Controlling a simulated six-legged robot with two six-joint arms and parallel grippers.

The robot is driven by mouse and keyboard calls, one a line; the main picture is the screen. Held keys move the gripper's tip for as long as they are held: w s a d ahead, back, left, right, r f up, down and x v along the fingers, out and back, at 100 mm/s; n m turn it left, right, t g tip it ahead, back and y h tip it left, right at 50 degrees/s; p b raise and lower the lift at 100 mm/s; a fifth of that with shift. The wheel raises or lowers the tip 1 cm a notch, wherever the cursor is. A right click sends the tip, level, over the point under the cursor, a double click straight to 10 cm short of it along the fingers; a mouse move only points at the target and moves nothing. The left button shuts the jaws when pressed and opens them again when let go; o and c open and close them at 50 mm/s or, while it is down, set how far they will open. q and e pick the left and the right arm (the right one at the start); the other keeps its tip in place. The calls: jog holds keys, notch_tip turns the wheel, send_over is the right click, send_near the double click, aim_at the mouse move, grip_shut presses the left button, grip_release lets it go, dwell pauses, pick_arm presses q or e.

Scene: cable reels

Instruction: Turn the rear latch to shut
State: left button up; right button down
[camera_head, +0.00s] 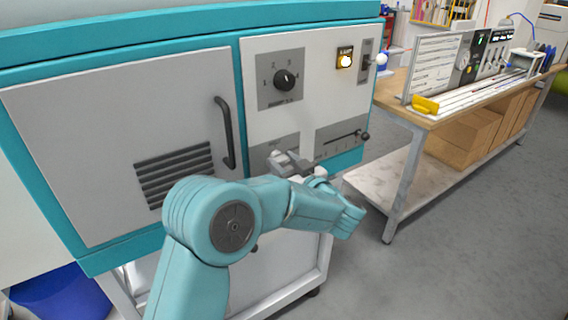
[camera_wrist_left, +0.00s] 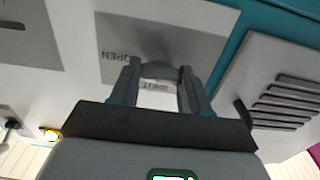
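The rear latch shows in the left wrist view as a dark grey bar (camera_wrist_left: 160,71) on a grey plate (camera_wrist_left: 205,43). The plate has the word OPEN, and the word SHUT shows partly between my fingers. My left gripper (camera_wrist_left: 163,92) has a finger on each side of the bar, and both appear to touch it. In the head view my left gripper (camera_head: 291,162) is at the lower grey plate (camera_head: 262,154) of the teal machine, and it covers most of the latch. My right gripper is in neither view.
The machine's front has a door with a dark handle (camera_head: 226,133), a rotary knob (camera_head: 285,80), a lit amber button (camera_head: 345,58) and a slider lever (camera_head: 362,136). A workbench (camera_head: 390,105) with panels and boxes stands at the right. The floor between is clear.

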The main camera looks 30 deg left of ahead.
pick_arm(q)
jog(key=shift+f+n+b, duration=0.15)
jog(key=shift+n+b, duration=7.8)
jog(key=shift+n, duration=1.05)
jog(key=o, duration=1.1)
jog(key=shift+c, duration=0.2)
jog(key=p+v, duration=0.1)
jog(key=v, duration=1.5)
jog(key=shift+d+p, duration=0.2)
jog(key=shift+p, duration=0.15)
